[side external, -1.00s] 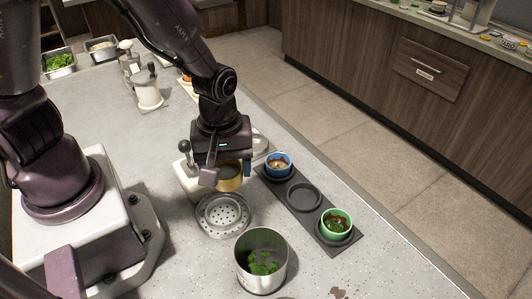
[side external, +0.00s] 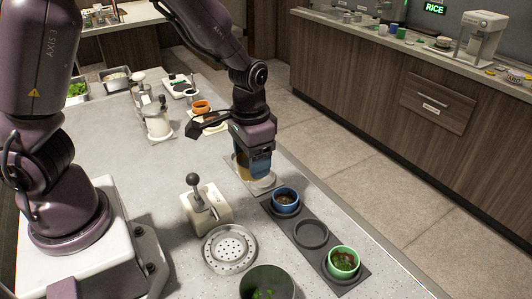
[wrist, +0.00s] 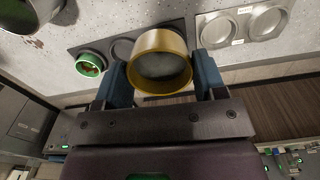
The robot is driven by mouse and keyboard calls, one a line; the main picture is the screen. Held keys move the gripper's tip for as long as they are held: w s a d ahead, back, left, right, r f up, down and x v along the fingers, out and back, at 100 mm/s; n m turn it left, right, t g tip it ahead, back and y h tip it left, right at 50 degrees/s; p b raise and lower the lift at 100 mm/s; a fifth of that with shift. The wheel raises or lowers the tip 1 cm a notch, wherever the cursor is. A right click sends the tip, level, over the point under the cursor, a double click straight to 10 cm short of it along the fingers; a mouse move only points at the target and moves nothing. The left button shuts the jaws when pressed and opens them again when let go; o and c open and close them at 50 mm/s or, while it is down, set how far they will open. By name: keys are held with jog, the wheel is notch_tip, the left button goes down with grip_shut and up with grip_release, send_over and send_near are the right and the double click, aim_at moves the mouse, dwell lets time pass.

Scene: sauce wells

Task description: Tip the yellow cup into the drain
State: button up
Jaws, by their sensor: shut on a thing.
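My gripper (side external: 255,168) is shut on the yellow cup (wrist: 160,62), held between its two blue fingers. In the side view the cup (side external: 241,168) is mostly hidden behind the fingers. It is over or just behind the metal-welled plate, away from the drain; its height is hard to tell. In the wrist view the cup's mouth faces the camera and its inside looks plain grey; I cannot tell whether it holds anything. The drain (side external: 231,250), a round perforated metal plate, lies on the counter in front, below and left of my gripper, with nothing over it.
A dark holder (side external: 330,252) has a blue cup (side external: 285,201), an empty middle well (side external: 311,233) and a green cup (side external: 343,263). A white lever device (side external: 206,208) stands behind the drain. A metal pot (side external: 267,284) is at the front. A plate with metal wells (wrist: 242,24) is beside the holder.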

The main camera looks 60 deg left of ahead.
jog(key=s+d+f+m, duration=0.4)
jog(key=s+f+m, duration=0.25)
jog(key=s, duration=0.25)
jog(key=shift+w+d+f+m, duration=0.15)
jog(key=shift+f+m, duration=0.45)
jog(key=shift+f, duration=1.2)
jog(key=shift+w+d+f+m, duration=0.1)
jog(key=shift+f+m, duration=0.45)
jog(key=shift+f, duration=1.2)
jog(key=shift+f, duration=0.25)
jog(key=o, duration=1.1)
notch_tip(320, 180, up, 8)
